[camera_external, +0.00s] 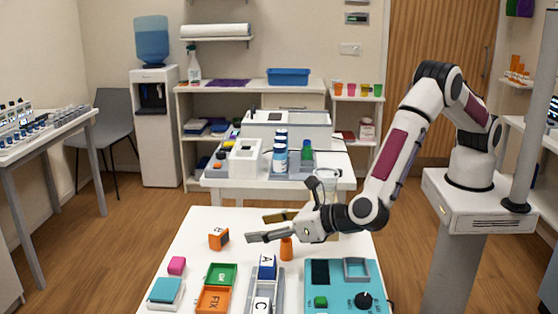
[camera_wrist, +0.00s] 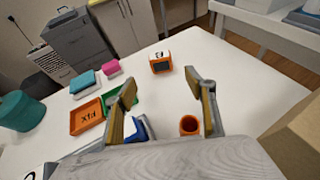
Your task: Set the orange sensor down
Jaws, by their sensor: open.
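An orange cube-shaped block with a dark face, seemingly the orange sensor (camera_external: 218,238), rests on the white table (camera_external: 200,222). In the wrist view the orange sensor (camera_wrist: 161,64) lies beyond the fingertips, apart from them. My gripper (camera_external: 260,228) is open and empty above the table, to the right of the sensor; its two spread fingers also show in the wrist view (camera_wrist: 160,83). An orange cup-like cylinder (camera_external: 286,249) stands on the table below my gripper; it shows near the right finger in the wrist view (camera_wrist: 189,125).
A green tray (camera_external: 221,273) and an orange "FIX" tray (camera_external: 213,299) lie in front. Lettered blocks stand in a grey rack (camera_external: 250,296). A teal device (camera_external: 341,291) is at right. A pink block (camera_external: 177,265) and teal block (camera_external: 165,289) are at left.

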